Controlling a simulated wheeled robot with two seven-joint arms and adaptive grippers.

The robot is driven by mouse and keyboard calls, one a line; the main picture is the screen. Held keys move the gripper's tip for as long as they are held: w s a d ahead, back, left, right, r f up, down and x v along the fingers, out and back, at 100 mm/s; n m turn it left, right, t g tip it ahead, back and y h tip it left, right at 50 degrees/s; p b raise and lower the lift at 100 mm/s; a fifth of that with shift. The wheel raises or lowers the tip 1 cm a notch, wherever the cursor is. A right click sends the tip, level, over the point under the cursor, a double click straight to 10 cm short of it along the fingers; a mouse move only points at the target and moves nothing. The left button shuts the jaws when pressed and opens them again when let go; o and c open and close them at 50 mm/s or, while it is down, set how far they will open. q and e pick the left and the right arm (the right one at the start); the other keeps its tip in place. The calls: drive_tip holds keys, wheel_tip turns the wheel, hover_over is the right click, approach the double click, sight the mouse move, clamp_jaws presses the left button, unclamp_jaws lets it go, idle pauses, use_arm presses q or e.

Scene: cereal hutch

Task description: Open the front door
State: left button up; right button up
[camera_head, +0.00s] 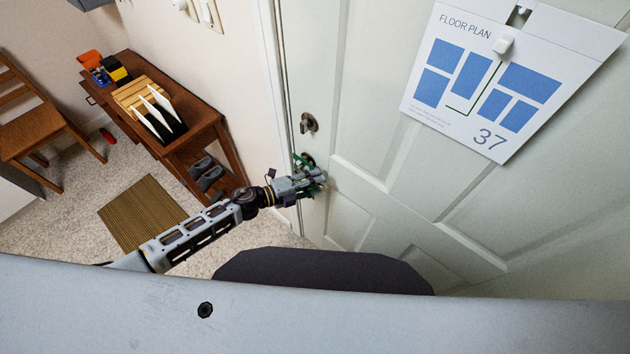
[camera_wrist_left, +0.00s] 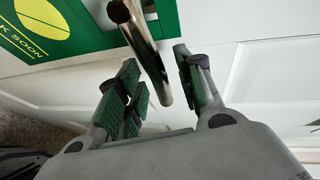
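The white front door (camera_head: 345,120) fills the right of the head view and looks shut in its frame. My left gripper (camera_head: 315,178) is at the door handle (camera_head: 305,160), near the door's left edge, and hides part of it. In the left wrist view, a metal lever (camera_wrist_left: 148,52) reaches in between the fingers of the left gripper (camera_wrist_left: 157,60). The fingers are open, with gaps on both sides of the lever. A round lock (camera_head: 309,123) sits above the handle. My right gripper is not in view.
A floor plan sign (camera_head: 505,75) hangs on the door. To the left are a wooden table (camera_head: 195,110), a chair (camera_head: 35,130) and a brown mat (camera_head: 142,212).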

use_arm(q)
drive_tip(key=shift+w+d, duration=0.1)
drive_tip(key=shift+d, duration=0.05)
clamp_jaws()
idle(0.4)
